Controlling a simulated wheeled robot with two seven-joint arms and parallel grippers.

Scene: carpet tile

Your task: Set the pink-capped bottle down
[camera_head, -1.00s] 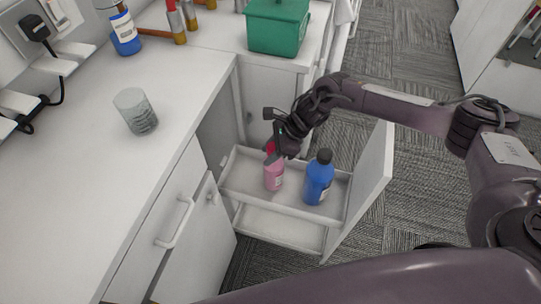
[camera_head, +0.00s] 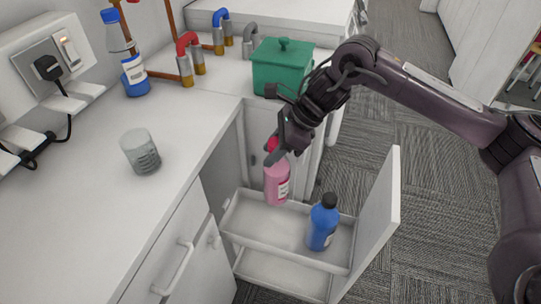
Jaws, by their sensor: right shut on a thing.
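The pink bottle (camera_head: 277,184) with a pink-red cap and a white label is upright in the camera_head view, held above the left part of the pull-out drawer (camera_head: 262,211). My right gripper (camera_head: 276,150) is shut on it at the cap, coming in from the upper right. The fingers partly hide the cap. A blue bottle (camera_head: 322,226) with a black cap stands in the drawer to the right. My left gripper is not in view.
The counter (camera_head: 75,215) is on the left with a grey glass (camera_head: 140,152) and a clear blue-capped bottle (camera_head: 133,75). A green pot (camera_head: 281,68) stands behind the arm. The open drawer front (camera_head: 378,215) rises at the right. Much of the counter is bare.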

